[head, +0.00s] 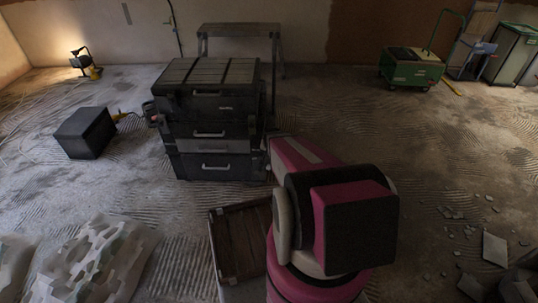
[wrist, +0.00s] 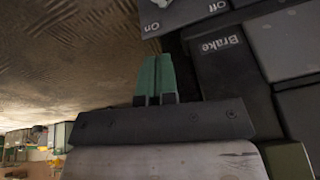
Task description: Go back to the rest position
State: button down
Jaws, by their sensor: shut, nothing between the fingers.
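In the wrist view my gripper (wrist: 155,62) shows two green fingers pressed together, with nothing between them. Its fingertips are close to dark panels lettered "On", "Off" and "Brake" (wrist: 217,46) on the right; I cannot tell whether they touch. In the head view my pink and dark grey arm reaches up the middle, folded, and its end is hidden.
A stack of black toolboxes (head: 213,134) stands just beyond my arm. A shallow brown crate (head: 238,240) lies left of it, partly hidden. A black box (head: 85,133) and crumpled sheeting (head: 90,262) are on the left. Broken tiles (head: 495,248) lie on the right. Open floor spreads centre right.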

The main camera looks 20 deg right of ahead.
dwell(0.4)
jog(key=s+a+r+n+g, duration=0.2)
jog(key=s+a+r+n, duration=0.1)
jog(key=s+a+r, duration=0.2)
jog(key=s+a+r+n+g+y, duration=0.1)
jog(key=s+a+r, duration=0.4)
jog(key=s+r, duration=0.5)
notch_tip(320, 180, up, 4)
jog(key=shift+f+n+g, duration=0.15)
jog(key=shift+n+g, duration=0.35)
jog(key=shift+n, duration=0.4)
jog(key=shift+s, duration=0.1)
